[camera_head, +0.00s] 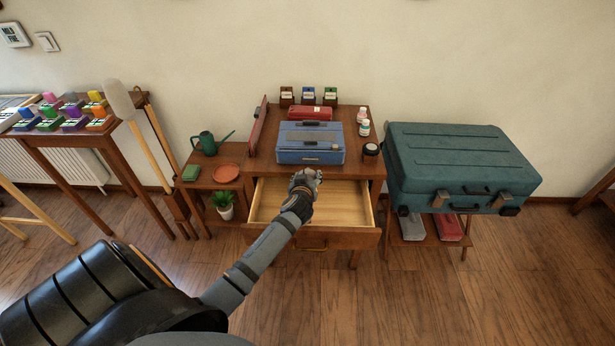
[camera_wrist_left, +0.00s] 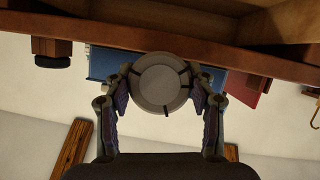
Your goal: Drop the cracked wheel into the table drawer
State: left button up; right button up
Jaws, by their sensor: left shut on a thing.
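The table drawer (camera_head: 343,203) is pulled open in the head view, and the visible part of its pale wooden inside is empty. My left gripper (camera_head: 306,179) is above the back part of the drawer, near the table's front edge. In the left wrist view, my left gripper (camera_wrist_left: 160,92) is shut on the cracked wheel (camera_wrist_left: 160,82), a round grey disc with dark lines at its rim. The fingers press on it from both sides. In the head view the wheel is mostly hidden by the gripper. My right gripper is not in view.
A large teal suitcase (camera_head: 455,165) is at right. A low stand with a watering can (camera_head: 208,143) is at left.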

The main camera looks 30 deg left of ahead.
pick_arm(q)
jog(key=o, duration=1.2)
jog(key=shift+s, duration=0.15)
jog(key=v, duration=1.2)
